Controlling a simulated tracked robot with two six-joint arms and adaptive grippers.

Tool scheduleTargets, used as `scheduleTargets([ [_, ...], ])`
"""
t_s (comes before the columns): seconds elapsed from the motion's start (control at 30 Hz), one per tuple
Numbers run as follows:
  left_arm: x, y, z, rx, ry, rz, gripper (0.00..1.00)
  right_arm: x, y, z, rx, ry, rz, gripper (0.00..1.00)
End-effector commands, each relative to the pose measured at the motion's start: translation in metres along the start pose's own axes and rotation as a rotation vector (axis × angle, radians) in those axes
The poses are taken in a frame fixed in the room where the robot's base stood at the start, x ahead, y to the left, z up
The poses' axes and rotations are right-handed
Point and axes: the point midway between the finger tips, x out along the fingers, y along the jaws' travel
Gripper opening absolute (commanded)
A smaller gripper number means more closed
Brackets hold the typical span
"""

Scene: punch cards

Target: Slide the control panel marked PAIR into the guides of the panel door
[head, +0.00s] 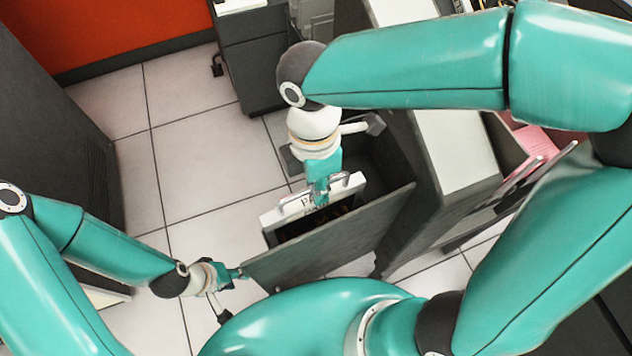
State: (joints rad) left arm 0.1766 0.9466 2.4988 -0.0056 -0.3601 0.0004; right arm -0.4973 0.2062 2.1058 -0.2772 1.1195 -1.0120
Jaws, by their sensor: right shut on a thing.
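The control panel (275,217) is a pale strip with raised handles, seen from above. Its marking is mostly hidden by my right gripper, so I cannot read it. My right gripper (320,198) points down from above and is shut on the panel near its middle. The panel door (340,243) is a dark grey slab standing swung out, just in front of the panel and roughly parallel to it. The guides are hidden, and I cannot tell whether the panel is in them. My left gripper (240,273) is at the door's left edge; its jaws are too small to judge.
A dark cabinet (455,213) with a pale front stands to the right of the door. A tall dark cabinet (60,120) is at left, and another dark unit (255,60) at the back. Light tiled floor (190,140) is clear between them.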

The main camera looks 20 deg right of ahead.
Motion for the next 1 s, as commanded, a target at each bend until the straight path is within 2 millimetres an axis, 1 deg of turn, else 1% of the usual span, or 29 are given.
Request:
scheduleTargets([
  [0.1,0.0033,-0.0012,0.0,0.0,0.0,0.0,0.37,0.0031,0.0012,-0.0001,0.001,0.002,0.004,0.0],
  [0.37,0.0031,-0.0011,0.0,0.0,0.0,0.0,0.37,0.0032,0.0012,-0.0002,0.001,0.002,0.004,0.0],
  [0.4,0.0031,-0.0011,0.0,0.0,0.0,0.0,0.37,0.0032,0.0011,-0.0002,0.001,0.002,0.004,0.13],
  [0.57,0.0032,-0.0012,0.0,0.0,0.0,0.0,0.37,0.0037,0.0009,-0.0002,0.001,0.002,0.003,0.4],
  [0.83,0.004,-0.0015,-0.0001,0.0,0.0,0.0,0.37,0.0066,0.0,0.0003,-0.001,-0.002,-0.003,0.41],
  [1.0,0.0033,-0.0012,-0.0001,0.0,0.0,0.0,0.37,-0.0016,0.0008,-0.0001,0.0,0.0,0.0,0.41],
])
